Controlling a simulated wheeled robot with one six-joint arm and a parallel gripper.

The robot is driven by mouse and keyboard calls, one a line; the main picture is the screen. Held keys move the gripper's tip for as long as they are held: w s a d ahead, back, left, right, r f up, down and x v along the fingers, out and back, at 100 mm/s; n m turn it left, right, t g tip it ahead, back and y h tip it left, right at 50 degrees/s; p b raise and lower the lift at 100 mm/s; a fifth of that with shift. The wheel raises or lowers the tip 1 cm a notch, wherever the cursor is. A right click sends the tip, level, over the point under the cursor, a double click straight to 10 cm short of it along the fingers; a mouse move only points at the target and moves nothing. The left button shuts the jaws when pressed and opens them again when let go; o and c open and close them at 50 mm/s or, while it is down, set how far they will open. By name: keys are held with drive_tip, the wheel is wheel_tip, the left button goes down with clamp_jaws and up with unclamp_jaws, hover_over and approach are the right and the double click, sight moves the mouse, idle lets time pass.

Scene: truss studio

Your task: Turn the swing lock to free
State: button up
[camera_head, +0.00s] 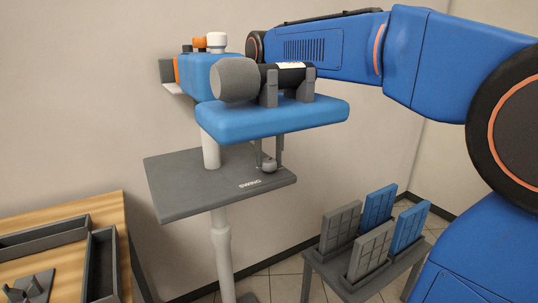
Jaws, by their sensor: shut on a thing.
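The swing lock (268,167) is a small rounded grey knob on the dark grey plate (185,190), near its front edge, behind the word "SWING". My gripper (269,160) points down with its thin fingers on either side of the knob and is shut on it. A blue slab hides the upper part of my gripper. I cannot tell which way the lock is turned.
The blue slab (225,126) carries a black cylinder (290,78) with a grey end, close above my gripper. A pale post (222,240) bears the plate. A wooden table (55,255) with grey trays stands left; a rack (345,278) of grey and blue panels stands right.

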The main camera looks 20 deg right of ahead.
drive_tip(key=n, duration=0.5)
drive_tip(key=shift+n, duration=0.3)
drive_tip(key=n, duration=0.5)
idle(0.4)
drive_tip(key=o, duration=1.1)
drive_tip(key=shift+c, duration=0.2)
